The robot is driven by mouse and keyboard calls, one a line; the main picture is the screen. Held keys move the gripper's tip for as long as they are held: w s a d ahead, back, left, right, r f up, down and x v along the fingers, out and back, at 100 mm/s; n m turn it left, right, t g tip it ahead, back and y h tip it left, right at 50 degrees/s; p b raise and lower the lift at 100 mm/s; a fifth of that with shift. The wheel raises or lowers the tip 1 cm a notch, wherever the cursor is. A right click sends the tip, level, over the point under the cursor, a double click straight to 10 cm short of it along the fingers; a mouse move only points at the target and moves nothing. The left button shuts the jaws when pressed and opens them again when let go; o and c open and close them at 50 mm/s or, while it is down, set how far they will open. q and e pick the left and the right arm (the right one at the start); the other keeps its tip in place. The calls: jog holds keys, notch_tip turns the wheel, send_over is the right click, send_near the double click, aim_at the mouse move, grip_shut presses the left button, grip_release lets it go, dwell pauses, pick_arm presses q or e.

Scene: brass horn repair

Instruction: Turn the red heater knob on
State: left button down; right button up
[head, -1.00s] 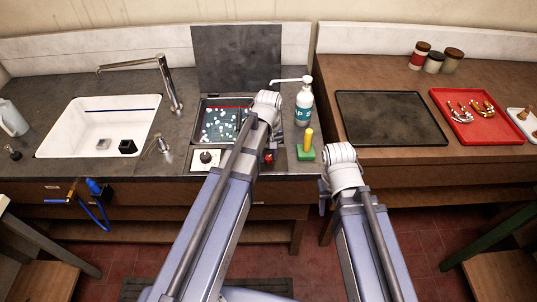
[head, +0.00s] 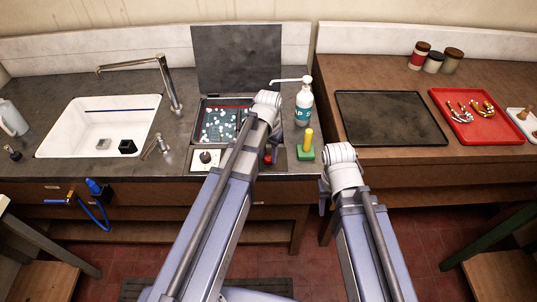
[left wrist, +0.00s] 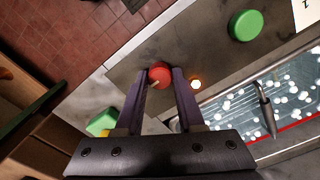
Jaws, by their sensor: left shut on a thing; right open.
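The red heater knob (left wrist: 160,74) sits on the grey panel in the left wrist view, with a pale pointer mark on its face. My left gripper (left wrist: 159,79) is shut on it, one dark finger on each side. A small amber lamp (left wrist: 196,84) glows beside the knob. In the head view only a bit of the red knob (head: 267,160) shows, beside my left arm, which hides most of that gripper. My right gripper (head: 324,199) is open and appears empty in front of the counter edge; its fingers are mostly hidden by its wrist.
A tank (head: 203,122) with white floating balls lies behind the knob panel. A green round knob (left wrist: 246,25) is on the same panel. A green block with a yellow post (head: 305,153) and a pump bottle (head: 304,108) stand close on the right. A dark tray (head: 390,116) lies farther right.

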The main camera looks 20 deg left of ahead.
aim_at(269, 157)
pick_arm(q)
jog(key=shift+m, duration=0.4)
jog(key=c, duration=0.5)
grip_release()
notch_tip(269, 157, up, 8)
jog(key=p, duration=0.8)
jog(key=shift+s+f, duration=0.1)
jog(key=shift+f, duration=0.05)
jog(key=shift+y, duration=0.6)
jog(key=s+d, duration=0.3)
jog(key=s, duration=0.1)
jog(key=s+d+f+b, duration=0.1)
jog(key=s+d, duration=0.3)
jog(key=s, duration=0.1)
jog(key=s+d, duration=0.3)
jog(key=s, duration=0.2)
jog(key=shift+s+d+f+b, duration=0.15)
jog(key=shift+s+f+b, duration=0.1)
jog(key=shift+b, duration=0.15)
